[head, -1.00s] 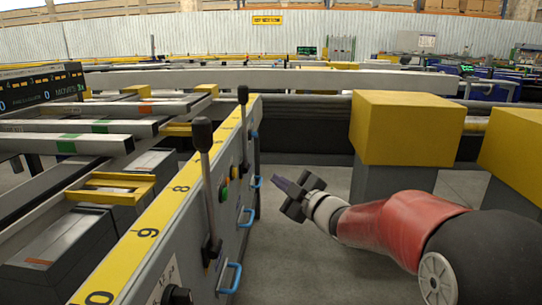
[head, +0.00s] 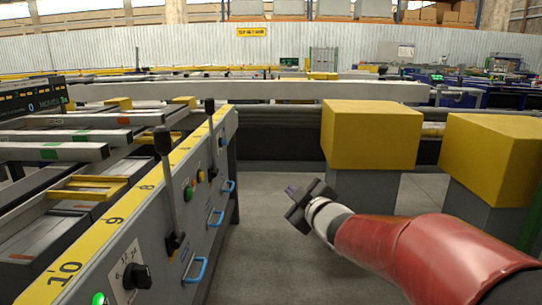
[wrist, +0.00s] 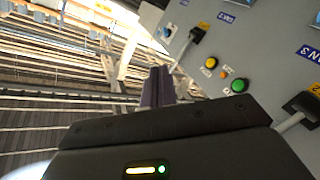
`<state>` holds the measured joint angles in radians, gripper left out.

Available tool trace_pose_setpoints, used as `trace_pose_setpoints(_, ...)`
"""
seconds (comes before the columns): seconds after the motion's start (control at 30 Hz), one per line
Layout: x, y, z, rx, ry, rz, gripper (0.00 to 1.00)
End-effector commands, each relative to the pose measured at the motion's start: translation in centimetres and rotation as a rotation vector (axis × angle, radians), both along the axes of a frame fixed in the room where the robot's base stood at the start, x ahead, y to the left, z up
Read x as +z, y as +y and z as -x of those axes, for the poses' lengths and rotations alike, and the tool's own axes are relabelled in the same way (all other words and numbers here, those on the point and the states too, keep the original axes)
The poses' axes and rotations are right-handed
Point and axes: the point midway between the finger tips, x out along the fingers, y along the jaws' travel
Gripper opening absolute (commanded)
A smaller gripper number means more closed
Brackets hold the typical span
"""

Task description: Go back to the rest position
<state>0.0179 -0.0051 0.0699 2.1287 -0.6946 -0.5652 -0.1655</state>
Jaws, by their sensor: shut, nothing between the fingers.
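My gripper (head: 291,191) is in the middle of the head view, at the end of my red arm. It is shut and empty, held in the air over the grey floor. It is to the right of the runout table's control panel (head: 203,211) and apart from it. In the wrist view the two dark fingers (wrist: 158,86) are together with nothing between them. Behind them that view shows the panel tilted, with a yellow button (wrist: 211,63) and a green button (wrist: 239,85).
Two levers, a near one (head: 168,190) and a far one (head: 211,135), stand on the panel. Blue handles (head: 194,270) stick out from its face. Yellow-topped grey blocks (head: 372,138) stand behind and to the right of my arm. Grey floor (head: 268,245) lies free between panel and arm.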

Motion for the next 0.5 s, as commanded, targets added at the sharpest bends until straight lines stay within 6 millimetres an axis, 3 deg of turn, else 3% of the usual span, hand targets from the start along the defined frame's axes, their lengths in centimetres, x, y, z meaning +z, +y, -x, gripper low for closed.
trace_pose_setpoints(0.17, 1.3, -4.0, 3.3, -0.199, 0.137, -0.041, 0.00)
trace_pose_setpoints(0.27, 1.4, -6.9, 6.9, -0.349, 0.264, -0.095, 0.00)
trace_pose_setpoints(0.4, 0.0, -10.3, 14.8, -0.565, 0.513, -0.217, 0.00)
trace_pose_setpoints(0.5, -1.8, -11.2, 20.8, -0.674, 0.698, -0.307, 0.00)
